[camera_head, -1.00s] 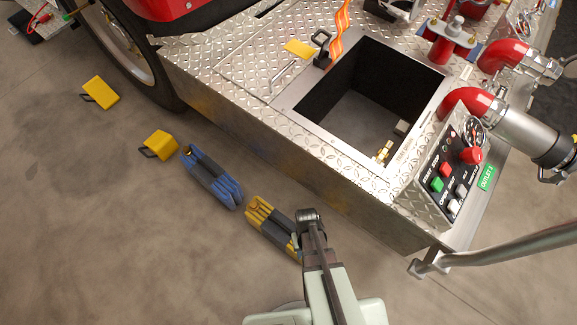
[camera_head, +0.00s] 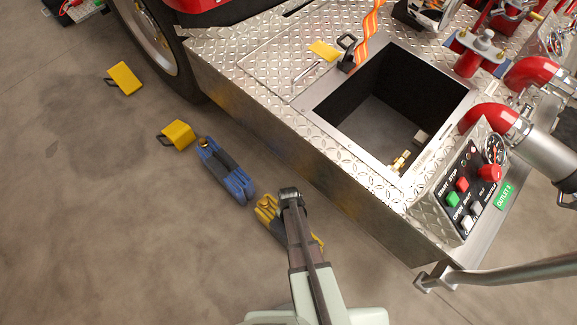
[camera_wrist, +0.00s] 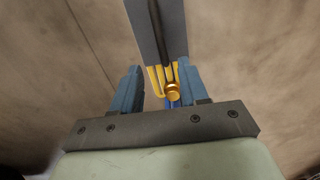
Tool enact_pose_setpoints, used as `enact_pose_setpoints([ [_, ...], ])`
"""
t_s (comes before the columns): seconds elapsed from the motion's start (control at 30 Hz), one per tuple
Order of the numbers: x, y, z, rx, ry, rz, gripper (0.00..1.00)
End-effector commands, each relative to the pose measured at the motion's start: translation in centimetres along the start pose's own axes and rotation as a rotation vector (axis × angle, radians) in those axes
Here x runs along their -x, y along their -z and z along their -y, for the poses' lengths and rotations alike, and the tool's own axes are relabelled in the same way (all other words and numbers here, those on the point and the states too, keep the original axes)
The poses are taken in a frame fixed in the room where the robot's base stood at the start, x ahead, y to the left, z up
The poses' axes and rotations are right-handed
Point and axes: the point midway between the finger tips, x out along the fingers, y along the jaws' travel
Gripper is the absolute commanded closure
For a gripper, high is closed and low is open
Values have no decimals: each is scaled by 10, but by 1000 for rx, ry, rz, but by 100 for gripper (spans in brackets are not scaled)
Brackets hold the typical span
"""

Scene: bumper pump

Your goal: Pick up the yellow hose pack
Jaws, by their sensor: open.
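The yellow hose pack (camera_head: 268,210) lies on the concrete floor beside the truck's side, partly hidden under my arm. In the wrist view its yellow hose ends (camera_wrist: 156,76) and a brass coupling show between my fingers, with a grey sleeve and dark strap (camera_wrist: 172,28) beyond them. My gripper (camera_wrist: 159,68) is open, with one blue-grey finger on each side of the pack. In the head view my gripper (camera_head: 290,194) is over the pack. I cannot tell whether the fingers touch it.
A blue hose pack (camera_head: 226,170) lies just up-left of the yellow one. Two yellow blocks (camera_head: 178,135) (camera_head: 125,78) lie farther left near the wheel (camera_head: 155,45). The truck's metal deck (camera_head: 265,85) with an open compartment stands close on the right. Floor at left is clear.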

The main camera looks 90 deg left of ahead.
Motion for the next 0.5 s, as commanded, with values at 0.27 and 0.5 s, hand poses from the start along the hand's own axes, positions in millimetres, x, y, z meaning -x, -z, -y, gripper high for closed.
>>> enact_pose_setpoints([
  [0.27,-14,1,-1,39,0,0,56],
  [0.5,-53,1,-1,37,1,2,56],
])
